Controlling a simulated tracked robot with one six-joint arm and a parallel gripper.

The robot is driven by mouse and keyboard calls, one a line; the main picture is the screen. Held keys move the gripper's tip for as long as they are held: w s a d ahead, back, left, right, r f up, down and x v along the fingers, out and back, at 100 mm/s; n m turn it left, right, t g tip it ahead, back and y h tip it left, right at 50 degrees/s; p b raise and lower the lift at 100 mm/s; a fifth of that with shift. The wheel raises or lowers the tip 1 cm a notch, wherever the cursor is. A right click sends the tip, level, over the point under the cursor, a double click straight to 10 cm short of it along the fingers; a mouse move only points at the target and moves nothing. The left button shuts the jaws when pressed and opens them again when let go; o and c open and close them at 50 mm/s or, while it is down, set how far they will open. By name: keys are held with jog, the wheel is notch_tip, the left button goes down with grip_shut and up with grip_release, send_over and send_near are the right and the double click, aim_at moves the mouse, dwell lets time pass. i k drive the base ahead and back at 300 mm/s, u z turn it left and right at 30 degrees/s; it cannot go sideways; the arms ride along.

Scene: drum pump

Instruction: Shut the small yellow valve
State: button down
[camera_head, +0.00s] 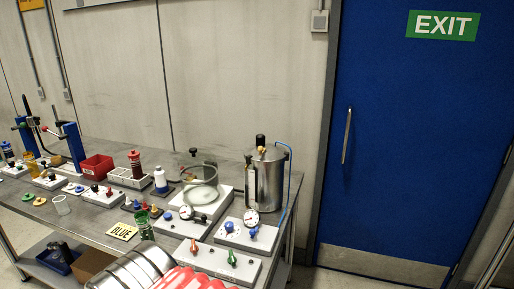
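Several small yellow parts lie among the valves on the grey workbench (100,222); at this size I cannot tell which is the small yellow valve. Whether any valve is open or shut is too small to see.
A metal pot (269,185) and a clear vessel (200,187) stand at the bench's right end. A blue exit door (395,130) is on the right.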

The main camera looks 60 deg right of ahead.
aim_at(260, 149)
jog(key=u, duration=0.05)
jog(key=i, duration=1)
jog(key=z, duration=0.05)
